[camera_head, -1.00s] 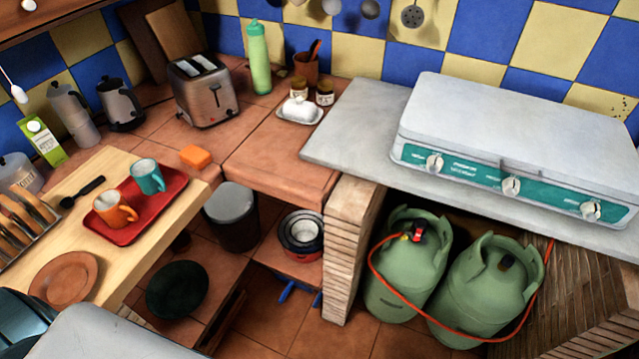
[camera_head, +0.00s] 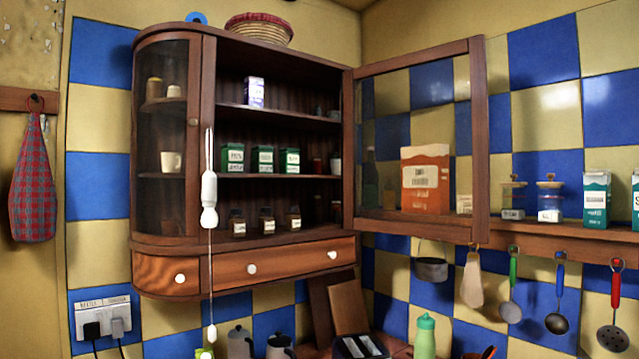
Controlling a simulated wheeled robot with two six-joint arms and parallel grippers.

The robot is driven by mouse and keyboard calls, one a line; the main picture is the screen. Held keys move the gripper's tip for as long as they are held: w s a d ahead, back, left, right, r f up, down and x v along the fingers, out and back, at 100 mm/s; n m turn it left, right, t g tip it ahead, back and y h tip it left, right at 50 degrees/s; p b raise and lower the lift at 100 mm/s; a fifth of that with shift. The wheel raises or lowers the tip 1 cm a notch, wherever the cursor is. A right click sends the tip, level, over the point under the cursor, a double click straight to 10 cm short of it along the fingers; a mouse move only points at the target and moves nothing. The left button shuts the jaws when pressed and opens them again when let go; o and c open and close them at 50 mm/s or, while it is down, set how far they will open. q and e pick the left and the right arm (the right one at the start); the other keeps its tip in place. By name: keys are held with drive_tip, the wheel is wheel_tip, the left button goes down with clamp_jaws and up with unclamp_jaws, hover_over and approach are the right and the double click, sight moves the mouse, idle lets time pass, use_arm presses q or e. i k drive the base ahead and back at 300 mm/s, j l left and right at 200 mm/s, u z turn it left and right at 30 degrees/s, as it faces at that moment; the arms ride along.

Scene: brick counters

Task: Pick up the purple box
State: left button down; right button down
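A small purple and white box (camera_head: 254,92) stands upright on the top shelf of the wooden wall cabinet (camera_head: 208,120). The cabinet's glass door (camera_head: 478,140) is swung open to the right, so the box is in plain sight. Neither of my grippers shows in the head view.
Several green and white boxes (camera_head: 264,159) stand on the middle shelf, with small jars (camera_head: 267,221) below. A wicker basket (camera_head: 258,30) sits on top of the cabinet. A white pull cord (camera_head: 209,190) hangs in front of the cabinet's left part. Utensils (camera_head: 512,305) hang under the right shelf.

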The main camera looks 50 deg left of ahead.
sight(254, 86)
drive_tip(key=u, duration=1.75)
